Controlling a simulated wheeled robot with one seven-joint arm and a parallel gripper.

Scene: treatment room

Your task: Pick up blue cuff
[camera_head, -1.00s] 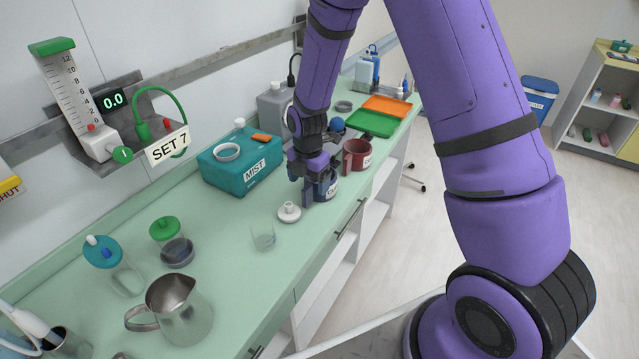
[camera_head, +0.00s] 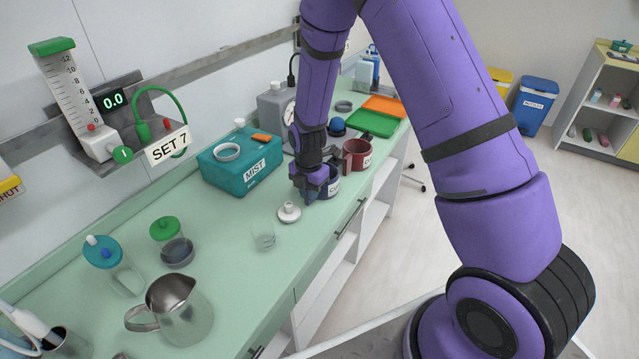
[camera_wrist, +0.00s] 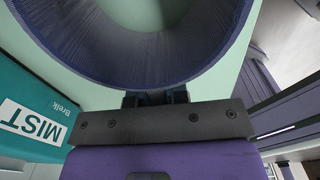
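The blue cuff (camera_head: 333,186) is a dark blue ring-like piece with a white label, at the counter's front edge beside a red cuff. My gripper (camera_head: 313,192) points down at its left side and hides part of it. In the wrist view the blue cuff (camera_wrist: 150,72) fills the top as a large open ring, with pale green counter showing through it. Its near wall lies right at my gripper (camera_wrist: 156,98) and covers the fingertips. I cannot tell whether the fingers are closed on that wall.
The red cuff (camera_head: 358,155) stands just behind. A teal MIST box (camera_head: 238,172) is left of my gripper, and a white knobbed lid (camera_head: 289,212) and a clear glass (camera_head: 263,237) are in front. Green (camera_head: 373,123) and orange (camera_head: 384,105) trays lie farther back.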

